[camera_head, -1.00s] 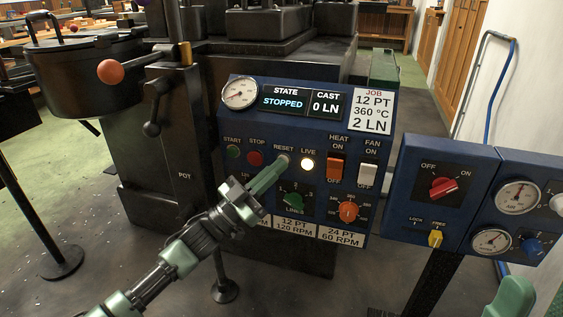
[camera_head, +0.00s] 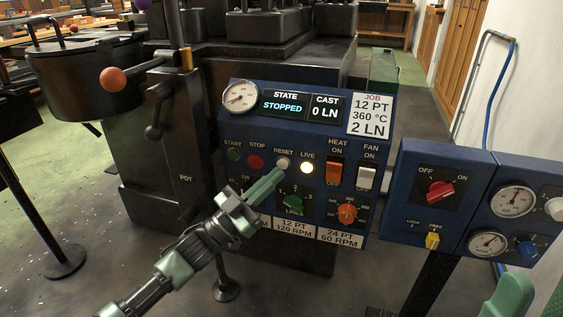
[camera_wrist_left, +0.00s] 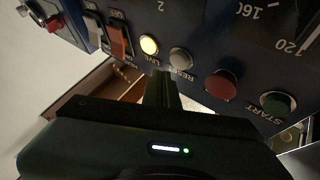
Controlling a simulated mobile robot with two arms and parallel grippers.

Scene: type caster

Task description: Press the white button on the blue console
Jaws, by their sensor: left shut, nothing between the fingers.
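The blue console (camera_head: 312,135) stands in the middle of the head view. Its white RESET button (camera_head: 283,163) sits between the red STOP button and the lit LIVE lamp, and it also shows in the left wrist view (camera_wrist_left: 181,60). My left gripper (camera_head: 277,175) is shut and empty, with its green fingertips just below the RESET button in the head view. In the left wrist view the fingertips (camera_wrist_left: 160,76) lie between the RESET button and the LIVE lamp. The button shows whole, and the fingers appear apart from it.
The console also bears a green START button (camera_head: 233,154), a red STOP button (camera_head: 256,161), a red HEAT switch (camera_head: 334,172) and a white FAN switch (camera_head: 367,177). The display (camera_head: 298,104) reads STOPPED and 0 LN. A second blue panel (camera_head: 411,187) stands at the right.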

